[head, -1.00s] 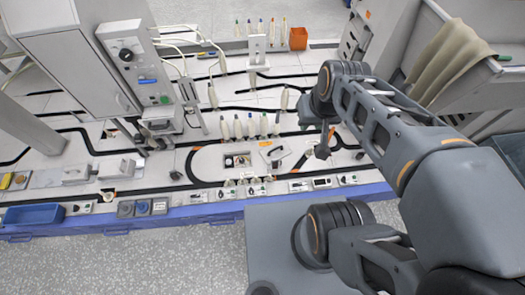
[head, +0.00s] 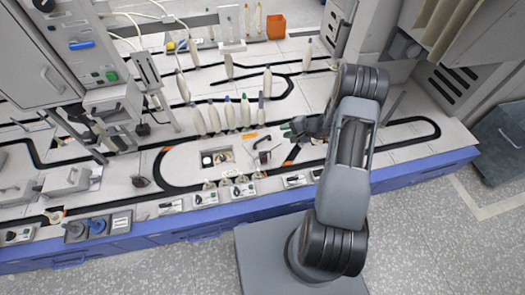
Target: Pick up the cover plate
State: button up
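A small pale plate (head: 266,146), which looks like the cover plate, lies on the white worktop just right of a square opening (head: 217,159) with round parts in it. A dark part shows on or beside the plate; it is too small to make out. My gripper (head: 288,130) is a little above and right of the plate in the picture, apart from it, with its fingers pointing left. The fingers are small and partly blurred, so their opening is unclear. I see nothing held in them.
Several pale bobbins (head: 229,115) stand upright in a row behind the opening. Small control boxes (head: 243,190) line the front edge above the blue bench side (head: 190,231). A grey cabinet (head: 45,50) stands left, an orange bin (head: 276,26) at the back.

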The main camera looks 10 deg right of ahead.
jog(key=m+t+b, duration=0.1)
jog(key=b, duration=0.1)
send_near(265, 139)
jog(key=shift+w+a+f+m+b, duration=0.15)
jog(key=shift+w+a+f+b, duration=0.2)
jog(key=shift+w+a+b, duration=0.2)
jog(key=shift+w+a+f+m+b, duration=0.15)
jog(key=shift+w+a+f+b, duration=0.2)
jog(key=shift+a, duration=0.3)
jog(key=shift+b+x, duration=1.1)
jog(key=shift+x, duration=1.9)
jog(key=shift+d+f, duration=0.1)
grip_shut()
